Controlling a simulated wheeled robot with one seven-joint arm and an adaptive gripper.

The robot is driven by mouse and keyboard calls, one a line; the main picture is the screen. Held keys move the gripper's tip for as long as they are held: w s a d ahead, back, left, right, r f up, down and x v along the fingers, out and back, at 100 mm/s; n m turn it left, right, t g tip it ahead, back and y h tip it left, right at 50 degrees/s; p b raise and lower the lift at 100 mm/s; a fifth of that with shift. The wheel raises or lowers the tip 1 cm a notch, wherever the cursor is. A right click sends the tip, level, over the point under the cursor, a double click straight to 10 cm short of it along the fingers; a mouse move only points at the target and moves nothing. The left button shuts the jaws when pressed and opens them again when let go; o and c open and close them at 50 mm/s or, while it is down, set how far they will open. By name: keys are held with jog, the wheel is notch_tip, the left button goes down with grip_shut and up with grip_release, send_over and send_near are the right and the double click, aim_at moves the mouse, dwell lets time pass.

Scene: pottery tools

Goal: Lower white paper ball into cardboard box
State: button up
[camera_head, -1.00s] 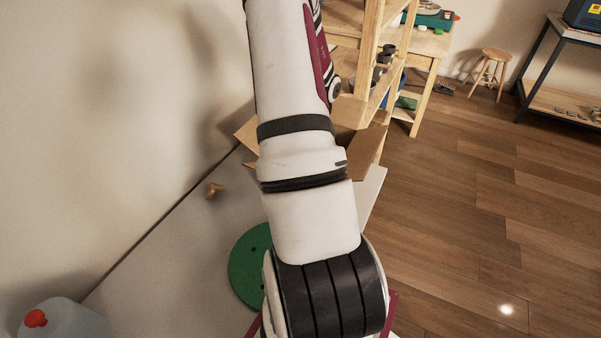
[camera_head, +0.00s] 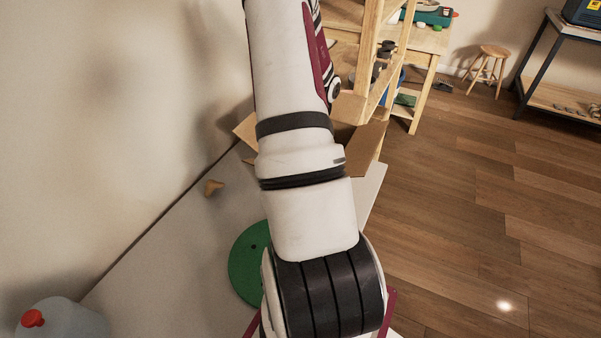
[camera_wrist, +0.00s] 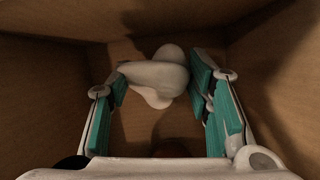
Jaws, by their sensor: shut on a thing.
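In the wrist view, my gripper (camera_wrist: 159,87) is shut on the white paper ball (camera_wrist: 158,76), a pale, lumpy, rounded thing between its green-padded fingers. Brown walls of the cardboard box (camera_wrist: 60,60) surround the gripper and the ball. I cannot tell whether the ball touches the box floor. In the head view, the box (camera_head: 368,140) shows only by its open flaps behind my arm. The arm hides the gripper, the ball and most of the box there.
The box stands on a grey table (camera_head: 160,255) along the wall. A green disc (camera_head: 246,262), a small tan object (camera_head: 213,188) and a jug with a red cap (camera_head: 62,320) are on the table. A wooden shelf (camera_head: 385,60) rises behind the box.

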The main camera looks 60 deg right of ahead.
jog(key=shift+f+b, duration=0.75)
jog(key=shift+f, duration=0.4)
dwell(0.5)
jog(key=o, duration=0.8)
jog(key=v, duration=1.2)
jog(key=shift+r, duration=0.1)
